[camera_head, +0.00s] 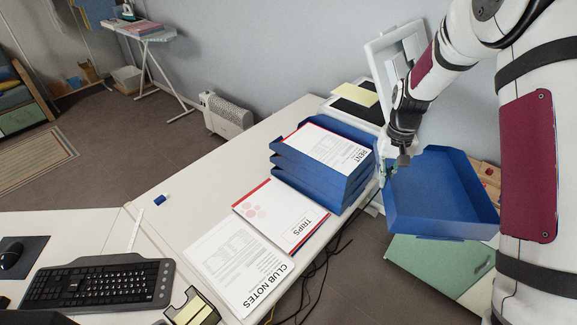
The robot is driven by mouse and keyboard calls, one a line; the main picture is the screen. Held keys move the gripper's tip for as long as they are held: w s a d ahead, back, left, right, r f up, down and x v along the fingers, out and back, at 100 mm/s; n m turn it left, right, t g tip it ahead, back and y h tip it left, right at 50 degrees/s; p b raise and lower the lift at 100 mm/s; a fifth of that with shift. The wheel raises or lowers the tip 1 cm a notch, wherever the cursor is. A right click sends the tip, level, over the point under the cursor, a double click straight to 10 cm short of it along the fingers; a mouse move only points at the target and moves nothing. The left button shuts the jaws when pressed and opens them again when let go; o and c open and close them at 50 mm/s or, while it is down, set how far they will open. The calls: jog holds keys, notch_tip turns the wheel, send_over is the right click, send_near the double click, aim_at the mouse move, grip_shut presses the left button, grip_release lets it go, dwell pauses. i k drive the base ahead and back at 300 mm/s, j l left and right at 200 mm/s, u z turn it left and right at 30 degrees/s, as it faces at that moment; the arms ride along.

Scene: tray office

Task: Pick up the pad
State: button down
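A flat yellow pad (355,95) lies on the dark top of the grey machine at the back of the desk. Smaller yellow notes (192,311) sit in a dark holder at the front edge; I cannot tell which of the two is the pad meant. My gripper (393,166) is at the left wall of a loose blue tray (440,192), with a finger on either side of the wall. It appears shut on that wall, and the empty tray seems to hang clear of the desk. The fingertips are partly hidden.
Stacked blue trays (318,183) with a RENT paper stand left of my gripper. The TRIPS (281,216) and CLUB NOTES (240,265) papers lie in front. A keyboard (97,285) is at lower left. A green-topped surface (440,262) is below the loose tray.

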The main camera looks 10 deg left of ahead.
aim_at(367, 99)
jog(key=i+j+u, duration=0.1)
jog(key=u, duration=0.25)
jog(key=i+l+u, duration=0.2)
jog(key=l, duration=0.15)
jog(key=i+l+u, duration=0.2)
jog(key=l, duration=0.15)
